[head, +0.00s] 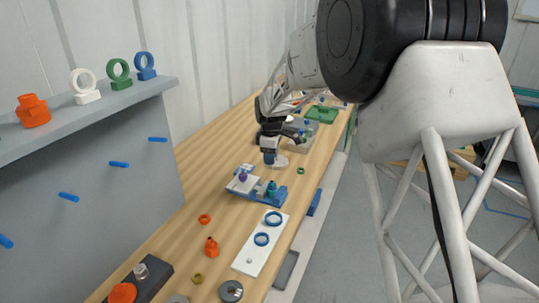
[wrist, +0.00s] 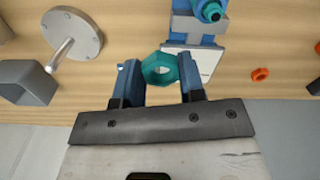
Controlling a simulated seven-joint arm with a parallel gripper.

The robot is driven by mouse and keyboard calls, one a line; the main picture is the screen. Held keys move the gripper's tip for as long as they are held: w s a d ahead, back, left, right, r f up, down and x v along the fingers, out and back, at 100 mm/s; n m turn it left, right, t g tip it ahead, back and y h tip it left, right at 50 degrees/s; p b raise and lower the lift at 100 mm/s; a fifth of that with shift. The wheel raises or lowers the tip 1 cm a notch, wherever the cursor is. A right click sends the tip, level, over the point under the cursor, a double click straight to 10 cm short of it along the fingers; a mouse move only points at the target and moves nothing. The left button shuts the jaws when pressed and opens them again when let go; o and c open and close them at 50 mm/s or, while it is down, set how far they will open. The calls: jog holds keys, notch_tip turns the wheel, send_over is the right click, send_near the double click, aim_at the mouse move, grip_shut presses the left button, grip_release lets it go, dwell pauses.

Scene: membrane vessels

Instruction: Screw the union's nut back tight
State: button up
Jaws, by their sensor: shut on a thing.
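My gripper (wrist: 160,75) is shut on a teal hex nut (wrist: 145,70), one blue finger on each side of it. The nut's open bore shows in the wrist view. The union (wrist: 210,11) is a teal fitting on a blue holder, beyond the nut at the top edge and apart from it. In the head view the union (head: 271,188) stands on a blue base with a pale plate. My gripper (head: 269,156) is behind it there, and the nut cannot be made out.
A grey disc with a peg (wrist: 85,28) and a grey box (wrist: 28,82) are at left in the wrist view. An orange nut (wrist: 260,74) lies at right. In the head view, a white board with blue rings (head: 258,252) lies nearer. A grey panel (head: 85,190) stands left.

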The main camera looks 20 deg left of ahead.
jog(key=s+d+n, duration=0.1)
jog(key=n, duration=0.2)
jog(key=s+d+r+n, duration=0.1)
jog(key=s+n, duration=0.1)
jog(key=n, duration=0.1)
jog(key=s+d+n, duration=0.1)
jog(key=s+n, duration=0.1)
jog(key=n, duration=0.1)
jog(key=shift+s+d+r, duration=0.1)
jog(key=shift+d+r, duration=0.05)
jog(key=shift+d, duration=0.1)
jog(key=shift+f, duration=0.25)
jog(key=shift+f, duration=2.6)
jog(key=shift+f, duration=0.1)
jog(key=o, duration=1)
jog(key=shift+c, duration=0.2)
